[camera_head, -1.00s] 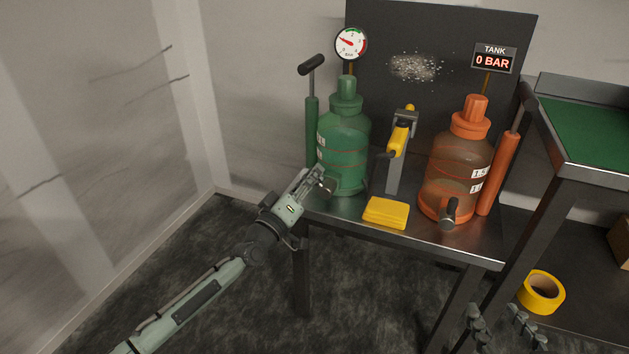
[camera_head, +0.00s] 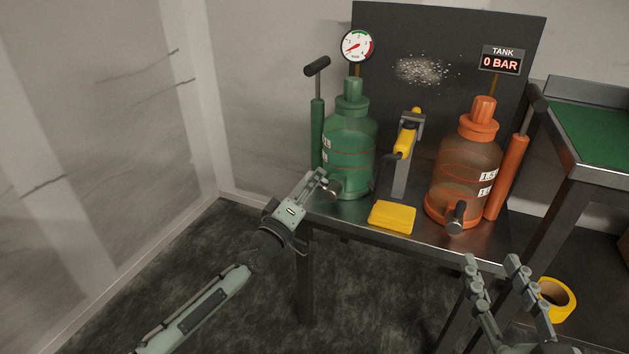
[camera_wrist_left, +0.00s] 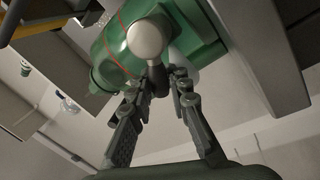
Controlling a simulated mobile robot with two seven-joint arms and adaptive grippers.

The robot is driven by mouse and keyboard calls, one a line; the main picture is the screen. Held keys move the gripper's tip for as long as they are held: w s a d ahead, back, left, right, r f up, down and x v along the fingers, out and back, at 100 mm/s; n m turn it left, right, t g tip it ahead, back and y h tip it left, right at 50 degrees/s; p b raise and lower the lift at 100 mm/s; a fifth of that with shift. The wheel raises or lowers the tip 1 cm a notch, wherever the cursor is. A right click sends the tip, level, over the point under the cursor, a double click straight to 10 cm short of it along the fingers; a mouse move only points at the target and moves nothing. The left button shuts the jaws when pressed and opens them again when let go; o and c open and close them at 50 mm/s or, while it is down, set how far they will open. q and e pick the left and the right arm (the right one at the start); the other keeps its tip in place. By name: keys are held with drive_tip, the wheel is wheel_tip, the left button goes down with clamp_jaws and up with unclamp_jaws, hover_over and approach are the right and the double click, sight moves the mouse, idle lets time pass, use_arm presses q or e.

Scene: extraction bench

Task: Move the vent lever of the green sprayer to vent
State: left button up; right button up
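The green sprayer (camera_head: 348,150) stands upright at the left end of the metal bench. Its vent lever, with a round grey knob (camera_wrist_left: 150,38) and dark stem, sticks out low on the near side. In the head view my left gripper (camera_head: 326,184) reaches up from the lower left and largely hides this lever. In the left wrist view the fingers (camera_wrist_left: 166,82) are apart, with the dark stem at or just beyond the gap between their tips. I cannot tell whether they touch it. My right gripper (camera_head: 492,262) is open and empty, in front of the bench's right end.
An orange sprayer (camera_head: 463,170) stands to the right under a display reading 0 BAR (camera_head: 500,62). A yellow spray handle (camera_head: 408,133) sits in a holder between the sprayers, with a yellow cloth (camera_head: 392,216) in front. A round gauge (camera_head: 357,46) stands behind the green sprayer.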

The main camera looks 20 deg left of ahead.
use_arm(q)
drive_tip(key=o, duration=0.5)
drive_tip(key=shift+c, duration=0.2)
drive_tip(key=shift+s, duration=0.15)
drive_tip(key=v, duration=1.1)
drive_tip(key=shift+s, duration=0.35)
drive_tip(key=shift+a+f, duration=0.15)
